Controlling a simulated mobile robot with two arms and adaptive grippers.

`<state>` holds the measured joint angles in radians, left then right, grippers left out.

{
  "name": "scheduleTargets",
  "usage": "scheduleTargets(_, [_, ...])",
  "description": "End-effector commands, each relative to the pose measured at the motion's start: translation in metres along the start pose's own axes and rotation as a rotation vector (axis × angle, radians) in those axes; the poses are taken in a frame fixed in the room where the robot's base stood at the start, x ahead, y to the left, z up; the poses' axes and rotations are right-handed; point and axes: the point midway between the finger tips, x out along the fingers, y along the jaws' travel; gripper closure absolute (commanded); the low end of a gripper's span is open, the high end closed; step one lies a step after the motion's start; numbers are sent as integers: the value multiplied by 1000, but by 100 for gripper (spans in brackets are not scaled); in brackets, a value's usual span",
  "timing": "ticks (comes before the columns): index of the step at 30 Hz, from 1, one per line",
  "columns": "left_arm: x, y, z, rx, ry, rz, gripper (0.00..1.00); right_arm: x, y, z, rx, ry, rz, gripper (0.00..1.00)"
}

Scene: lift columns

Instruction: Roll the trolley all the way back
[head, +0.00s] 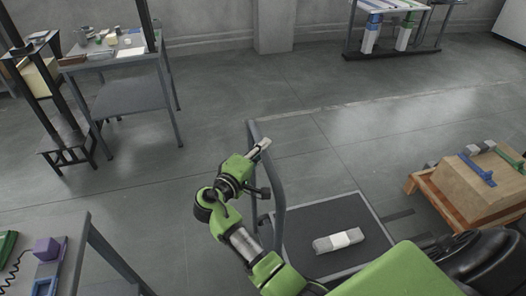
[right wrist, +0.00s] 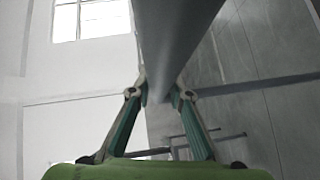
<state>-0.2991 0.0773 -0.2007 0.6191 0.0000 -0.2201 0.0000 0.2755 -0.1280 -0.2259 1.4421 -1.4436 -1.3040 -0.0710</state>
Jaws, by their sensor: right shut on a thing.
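The trolley has a dark flat deck (head: 308,220) with a pale rim, low on the floor right of centre in the head view. Its grey upright handle frame (head: 279,195) stands at the left end of the deck. A grey and white block (head: 338,240) lies on the deck. My right gripper (head: 262,147) is at the top of the handle frame, its arm reaching up from the bottom. In the right wrist view, my right gripper's fingers (right wrist: 160,94) are closed on both sides of the grey handle bar (right wrist: 175,40). My left gripper is out of view.
A wooden stand with a cardboard box (head: 470,190) is right of the trolley. A grey workbench (head: 125,95) stands at the back left, another table (head: 75,250) at the lower left. The floor (head: 300,115) beyond the trolley is clear.

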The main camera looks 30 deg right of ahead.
Motion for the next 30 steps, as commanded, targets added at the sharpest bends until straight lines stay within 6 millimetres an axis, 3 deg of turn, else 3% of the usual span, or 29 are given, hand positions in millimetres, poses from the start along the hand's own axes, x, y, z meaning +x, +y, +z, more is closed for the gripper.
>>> scheduleTargets(11, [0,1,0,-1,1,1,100,-3,-1,-3,1,5,-4,100])
scheduleTargets(12, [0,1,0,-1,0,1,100,-3,-1,-3,1,5,-4,74])
scheduleTargets(14, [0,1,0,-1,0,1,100,-3,-1,-3,1,5,-4,64])
scheduleTargets(30, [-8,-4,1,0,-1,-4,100,6,3,6,0,0,-2,64])
